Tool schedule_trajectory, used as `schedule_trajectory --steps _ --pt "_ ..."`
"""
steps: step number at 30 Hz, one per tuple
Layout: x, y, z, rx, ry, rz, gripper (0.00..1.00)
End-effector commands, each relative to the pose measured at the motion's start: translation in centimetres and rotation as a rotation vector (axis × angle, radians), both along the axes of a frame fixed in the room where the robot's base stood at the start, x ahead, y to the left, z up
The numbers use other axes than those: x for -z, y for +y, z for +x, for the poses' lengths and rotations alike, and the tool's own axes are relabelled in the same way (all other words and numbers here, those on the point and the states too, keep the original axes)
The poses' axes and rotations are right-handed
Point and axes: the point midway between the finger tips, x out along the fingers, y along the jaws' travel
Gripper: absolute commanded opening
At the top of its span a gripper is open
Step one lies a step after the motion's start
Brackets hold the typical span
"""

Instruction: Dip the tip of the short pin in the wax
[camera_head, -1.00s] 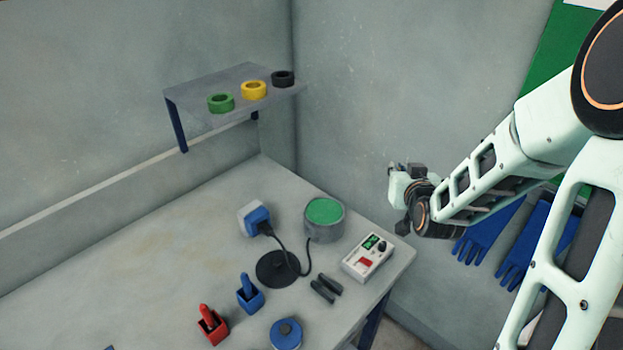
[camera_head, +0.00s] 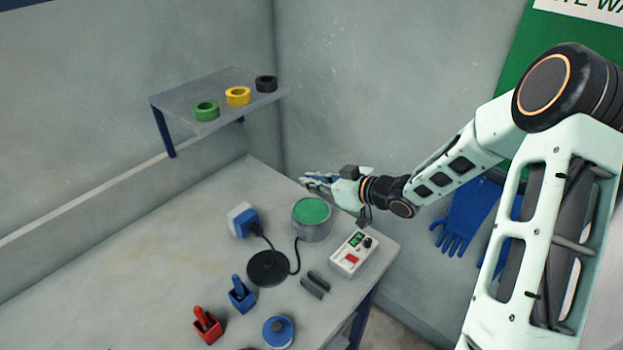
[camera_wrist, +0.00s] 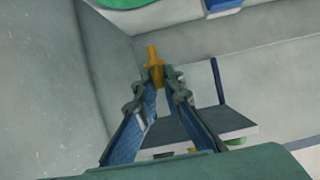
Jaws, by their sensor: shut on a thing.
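The wax is the green surface (camera_head: 311,210) in a round grey pot (camera_head: 312,230) on the bench. A green curved patch, likely the same wax (camera_wrist: 118,3), is cut off at the top of the wrist view. My gripper (camera_head: 308,181) is above and just behind the pot in the head view. In the wrist view my gripper (camera_wrist: 155,82) is shut on a small orange-yellow pin (camera_wrist: 153,58). The pin sticks out past the fingertips and looks clear of the wax. I cannot make the pin out in the head view.
A control box (camera_head: 353,254) stands right of the pot. A blue-and-white unit (camera_head: 243,221) and a black disc (camera_head: 268,268) with a cable stand left. A shelf (camera_head: 218,100) with green, yellow and black rings is on the wall. Red (camera_head: 207,325) and blue (camera_head: 241,295) holders stand in front.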

Motion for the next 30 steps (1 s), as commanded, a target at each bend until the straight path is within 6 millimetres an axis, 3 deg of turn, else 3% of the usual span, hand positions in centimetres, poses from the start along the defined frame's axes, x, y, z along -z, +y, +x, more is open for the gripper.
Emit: schedule_trajectory --steps 15,30 --pt "5.2 0.0 0.0 0.001 0.000 0.001 0.00" --pt "5.7 0.0 0.0 0.002 0.000 0.000 0.00"
